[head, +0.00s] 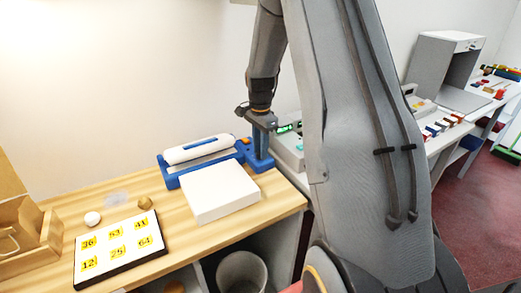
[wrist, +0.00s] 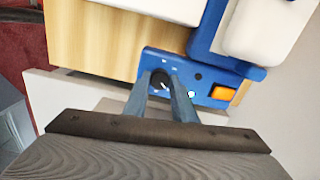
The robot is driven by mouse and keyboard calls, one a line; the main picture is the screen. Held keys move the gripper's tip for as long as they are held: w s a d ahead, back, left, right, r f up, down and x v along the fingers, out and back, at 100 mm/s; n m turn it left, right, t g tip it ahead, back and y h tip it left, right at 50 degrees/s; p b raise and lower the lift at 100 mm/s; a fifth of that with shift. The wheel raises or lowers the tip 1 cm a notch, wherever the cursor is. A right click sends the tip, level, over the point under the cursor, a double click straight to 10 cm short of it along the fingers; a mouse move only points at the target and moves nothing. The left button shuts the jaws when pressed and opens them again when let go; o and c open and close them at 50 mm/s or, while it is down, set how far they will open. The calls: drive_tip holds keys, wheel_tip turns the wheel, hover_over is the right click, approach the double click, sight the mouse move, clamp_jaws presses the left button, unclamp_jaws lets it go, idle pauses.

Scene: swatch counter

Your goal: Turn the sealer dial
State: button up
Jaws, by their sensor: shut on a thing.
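The sealer (head: 172,182) is a blue device with a white bar along its top, on the wooden counter. Its blue control end (wrist: 205,78) fills the middle of the wrist view. The dark round dial (wrist: 160,80) sits there, partly hidden by my fingers. An orange switch (wrist: 222,93) is to its right. My gripper (wrist: 164,82) is shut on the dial, a finger on each side. In the head view my gripper (head: 260,158) reaches down at the sealer's right end, and the dial cannot be made out there.
A white box (head: 220,192) lies in front of the sealer. A board with yellow numbered swatches (head: 115,250) lies at the counter's front left, near a white round piece (head: 92,219) and a wooden knob (head: 145,202). A grey device with a green display (head: 289,150) stands right of my gripper.

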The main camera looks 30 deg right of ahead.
drive_tip(key=shift+m, duration=0.6)
drive_tip(key=o, duration=1)
drive_tip(key=shift+o, duration=0.2)
drive_tip(key=shift+r+b, duration=1.1)
drive_tip(key=shift+r, duration=2.85)
